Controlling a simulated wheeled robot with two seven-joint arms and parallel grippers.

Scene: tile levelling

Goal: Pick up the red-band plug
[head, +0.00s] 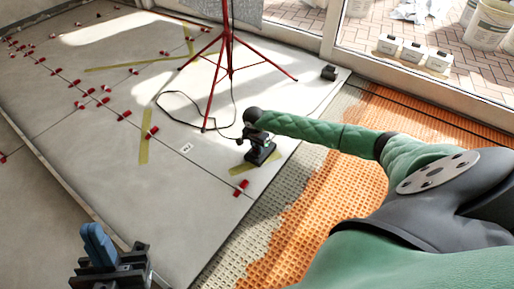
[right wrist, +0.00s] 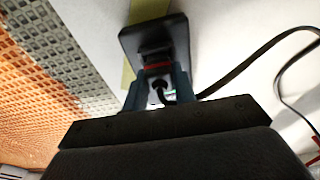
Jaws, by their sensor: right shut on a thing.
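The red-band plug (right wrist: 157,67) is between the blue-grey fingers of my right gripper (right wrist: 159,86) in the right wrist view, and the gripper is shut on it. Its red band shows just beyond the fingertips, right against a black block (right wrist: 130,42); I cannot tell whether the plug is seated in it. A black cable (right wrist: 225,88) runs off to the right. In the head view my right gripper (head: 258,150) is low over the grey tiles, and the plug is too small to make out. My left gripper (head: 98,245) is at the bottom left, its blue fingers together and empty.
A red tripod (head: 228,60) stands behind my right gripper, with a black cable (head: 170,108) looping on the floor. Red clips (head: 242,187) line the tile joints. Orange matting (head: 330,190) lies to the right. White boxes (head: 412,53) and buckets stand beyond the window frame.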

